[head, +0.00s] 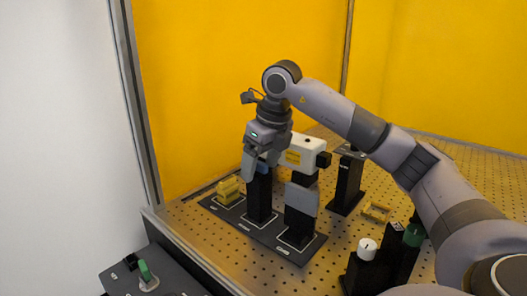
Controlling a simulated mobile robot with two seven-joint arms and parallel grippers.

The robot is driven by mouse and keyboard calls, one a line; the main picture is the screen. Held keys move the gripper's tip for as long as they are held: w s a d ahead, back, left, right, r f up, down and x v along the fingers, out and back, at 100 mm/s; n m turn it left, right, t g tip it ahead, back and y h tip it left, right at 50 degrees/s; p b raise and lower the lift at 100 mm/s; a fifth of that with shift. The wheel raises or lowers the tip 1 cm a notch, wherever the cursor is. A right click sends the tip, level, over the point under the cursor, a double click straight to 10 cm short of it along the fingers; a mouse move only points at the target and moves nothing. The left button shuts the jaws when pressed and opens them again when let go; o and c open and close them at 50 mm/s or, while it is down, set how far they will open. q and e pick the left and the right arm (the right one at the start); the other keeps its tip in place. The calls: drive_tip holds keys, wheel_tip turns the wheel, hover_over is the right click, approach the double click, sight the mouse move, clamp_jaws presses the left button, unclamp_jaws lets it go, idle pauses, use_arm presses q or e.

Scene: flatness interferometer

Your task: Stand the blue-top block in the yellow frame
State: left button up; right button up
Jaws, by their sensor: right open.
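A tall black block with a blue top (259,196) stands upright on a dark base plate (273,241), in the middle of its marked places. My right gripper (258,168) is at the top of this block, pointing down. It is open, with the blue top showing between its fingers; I cannot tell whether they touch it. A low yellow frame (376,212) lies on the perforated table to the right, empty as far as I see. Another yellow piece (228,191) sits at the left end of the base plate. My left gripper is out of view.
A black post (347,182) stands behind. Blocks with white (367,249) and green (413,235) tops stand at front right. A control box (148,278) is lower left.

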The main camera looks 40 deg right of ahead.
drive_tip(key=shift+x, duration=1.95)
drive_tip(key=c, duration=1.3)
drive_tip(key=shift+r+p, duration=2)
drive_tip(key=shift+r, duration=1.2)
drive_tip(key=shift+w, duration=0.1)
